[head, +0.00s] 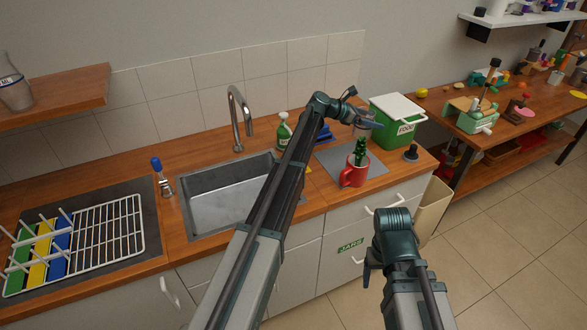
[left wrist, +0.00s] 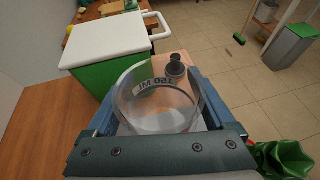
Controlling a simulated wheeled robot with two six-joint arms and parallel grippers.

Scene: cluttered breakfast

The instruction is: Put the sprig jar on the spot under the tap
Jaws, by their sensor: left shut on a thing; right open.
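My left gripper (head: 366,118) is shut on a clear glass jar (left wrist: 158,97) marked 150 ML. The jar looks empty in the left wrist view; in the head view it is small and partly hidden by the gripper. The gripper holds it above the grey mat, behind the red mug (head: 354,171). A dark green leafy thing (head: 361,149) stands in the mug; I cannot tell whether it is the sprig. The metal tap (head: 236,112) rises behind the sink (head: 222,200), left of my left gripper. My right gripper (head: 372,272) is open and empty in front of the cabinets.
A green food bin (head: 395,128) with a white lid stands right of the jar. A green spray bottle (head: 284,133) and blue item (head: 322,132) stand between tap and mat. A blue-topped brush (head: 160,178) and dish rack (head: 100,240) are left of the sink. The basin looks clear.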

